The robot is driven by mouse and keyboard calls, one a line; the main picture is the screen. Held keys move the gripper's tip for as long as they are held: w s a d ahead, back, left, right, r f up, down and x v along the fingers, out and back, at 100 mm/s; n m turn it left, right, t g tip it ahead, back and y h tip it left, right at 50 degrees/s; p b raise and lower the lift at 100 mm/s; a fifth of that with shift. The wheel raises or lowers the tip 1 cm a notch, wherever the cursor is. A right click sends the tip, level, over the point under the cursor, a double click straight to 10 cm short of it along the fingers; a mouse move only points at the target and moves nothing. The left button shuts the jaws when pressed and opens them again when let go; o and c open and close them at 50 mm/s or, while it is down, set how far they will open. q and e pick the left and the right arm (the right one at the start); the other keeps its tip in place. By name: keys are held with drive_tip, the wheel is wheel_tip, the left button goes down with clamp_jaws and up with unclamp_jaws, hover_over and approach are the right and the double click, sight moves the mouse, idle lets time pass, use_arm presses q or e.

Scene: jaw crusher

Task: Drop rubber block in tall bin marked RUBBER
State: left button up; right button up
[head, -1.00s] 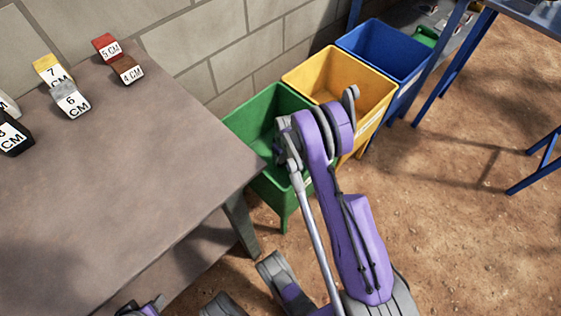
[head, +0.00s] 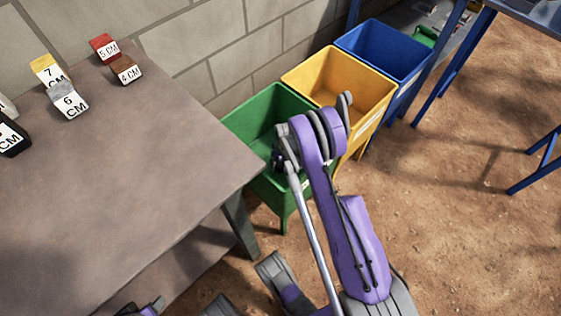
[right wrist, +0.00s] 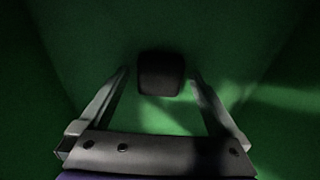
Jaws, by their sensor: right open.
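The dark block (right wrist: 160,74), which looks like the rubber block, is inside the green bin in the right wrist view. My right gripper (right wrist: 158,76) is open, with a gap between each finger and the block. I cannot tell whether the block lies on the bin's floor or is still in the air. In the head view my right gripper (head: 279,158) points down into the green bin (head: 262,112); its fingers are mostly hidden. No RUBBER lettering is readable on any bin. My left gripper cannot be made out.
A yellow bin (head: 312,78) and a blue bin (head: 375,45) stand beyond the green one along the block wall. A table (head: 130,150) at left holds several marked blocks (head: 68,100). A blue-legged table (head: 455,70) stands at right, with open dirt ground before it.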

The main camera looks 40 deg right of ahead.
sight(283, 165)
drive_tip(key=shift+r, duration=0.1)
wheel_tip(283, 165, up, 12)
drive_tip(key=s+p, duration=0.1)
drive_tip(key=p, duration=0.2)
drive_tip(key=shift+s+p, duration=0.25)
drive_tip(key=shift+p, duration=0.05)
drive_tip(key=shift+d, duration=0.15)
